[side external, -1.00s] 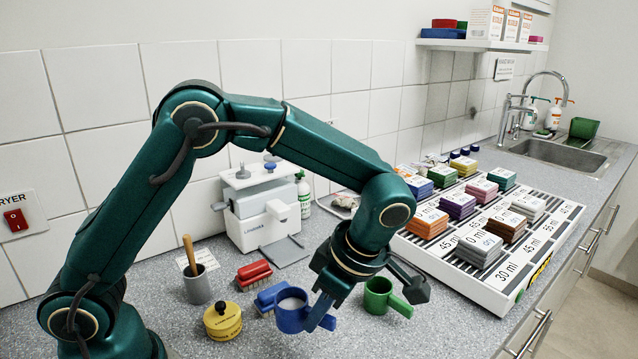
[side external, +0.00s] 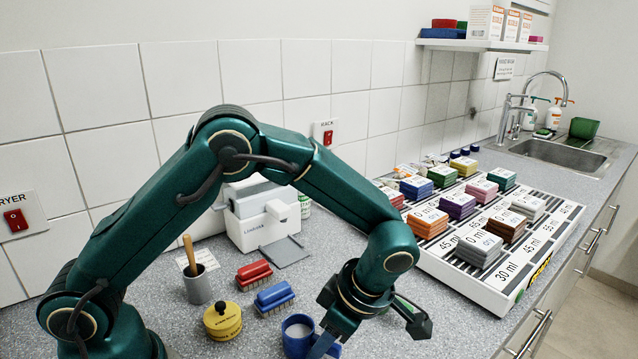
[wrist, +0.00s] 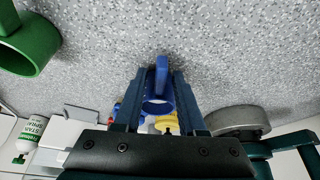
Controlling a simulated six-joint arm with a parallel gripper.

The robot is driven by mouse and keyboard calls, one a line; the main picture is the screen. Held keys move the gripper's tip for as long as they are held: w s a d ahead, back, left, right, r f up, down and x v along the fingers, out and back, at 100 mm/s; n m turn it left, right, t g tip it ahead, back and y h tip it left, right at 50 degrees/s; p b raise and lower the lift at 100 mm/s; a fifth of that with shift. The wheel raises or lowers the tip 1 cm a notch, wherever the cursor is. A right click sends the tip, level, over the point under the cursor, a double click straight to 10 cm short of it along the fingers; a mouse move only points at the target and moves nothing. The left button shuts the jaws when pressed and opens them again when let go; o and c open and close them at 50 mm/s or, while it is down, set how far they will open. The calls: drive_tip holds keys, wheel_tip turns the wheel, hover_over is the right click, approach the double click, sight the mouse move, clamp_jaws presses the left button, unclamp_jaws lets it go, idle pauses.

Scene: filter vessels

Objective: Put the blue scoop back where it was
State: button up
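The blue scoop (side external: 298,335) is at the bottom middle of the side view, its round cup at the left of my gripper (side external: 326,335). The cup's inside looks pale; I cannot tell whether it holds anything. In the wrist view the scoop (wrist: 162,80) lies between the two fingers of my gripper (wrist: 161,85), with its handle pointing up the picture. I cannot tell whether the scoop touches the counter.
A green scoop (wrist: 25,45) stands near the gripper, mostly hidden in the side view. A yellow tin (side external: 222,320), blue brush (side external: 274,296), red brush (side external: 254,273) and grey mortar (side external: 198,287) stand left of it.

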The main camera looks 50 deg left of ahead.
drive_tip(key=shift+r, duration=0.1)
wheel_tip(320, 180, up, 15)
drive_tip(key=d+m+t+h, duration=0.1)
drive_tip(key=m, duration=0.4)
drive_tip(key=s+a+m+t+h, duration=0.1)
drive_tip(key=s+a+m+t, duration=0.1)
drive_tip(key=m, duration=0.6)
drive_tip(key=s+a+m+t+h, duration=0.2)
drive_tip(key=s+a+m+t, duration=0.1)
drive_tip(key=s+m, duration=0.4)
drive_tip(key=shift+s+a+f+m+t, duration=0.25)
drive_tip(key=shift+f+m+t, duration=0.35)
drive_tip(key=shift+m, duration=0.6)
drive_tip(key=shift+r, duration=0.15)
